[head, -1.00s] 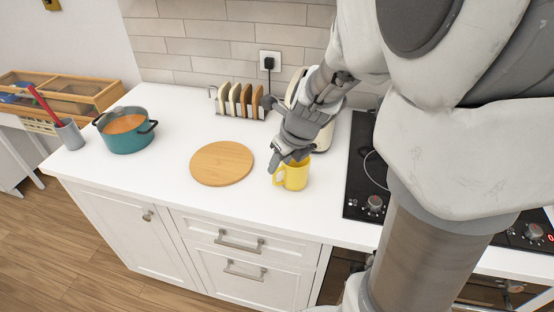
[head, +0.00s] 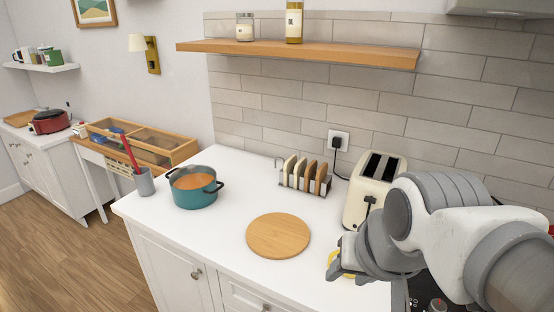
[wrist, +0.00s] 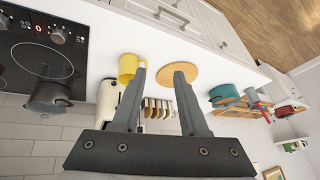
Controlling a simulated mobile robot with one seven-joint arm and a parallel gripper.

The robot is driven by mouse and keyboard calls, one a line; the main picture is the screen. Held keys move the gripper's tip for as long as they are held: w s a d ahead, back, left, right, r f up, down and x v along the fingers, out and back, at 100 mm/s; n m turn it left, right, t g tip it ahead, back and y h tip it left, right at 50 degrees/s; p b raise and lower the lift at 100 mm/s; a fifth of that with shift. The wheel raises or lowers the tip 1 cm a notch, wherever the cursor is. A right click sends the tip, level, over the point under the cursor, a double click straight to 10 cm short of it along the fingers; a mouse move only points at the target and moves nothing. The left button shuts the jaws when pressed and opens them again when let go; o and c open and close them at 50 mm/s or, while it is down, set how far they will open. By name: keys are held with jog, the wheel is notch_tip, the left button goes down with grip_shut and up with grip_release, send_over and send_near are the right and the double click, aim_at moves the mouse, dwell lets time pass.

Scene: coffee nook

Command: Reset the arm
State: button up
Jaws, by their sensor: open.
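My gripper (head: 341,266) is at the counter's right part in the head view, in front of a yellow mug of which only a little shows. In the wrist view my gripper (wrist: 161,70) is open, with nothing between its fingers. The yellow mug (wrist: 127,66) shows there beyond the left finger, apart from the jaws and standing on the white counter (head: 225,240). A round wooden board (head: 278,235) lies left of my gripper.
A cream toaster (head: 367,190) and a toast rack (head: 304,178) stand behind. A teal pot (head: 194,188) and a grey cup with red utensil (head: 145,182) are at left. A black hob (wrist: 40,60) lies beside the mug. A wooden shelf (head: 300,51) hangs above.

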jog(key=n, duration=0.1)
jog(key=s+n, duration=0.1)
jog(key=shift+s+d+r+n, duration=0.1)
jog(key=shift+s+r+n, duration=0.1)
jog(key=shift+s+n, duration=0.1)
jog(key=shift+d, duration=0.25)
dwell(0.4)
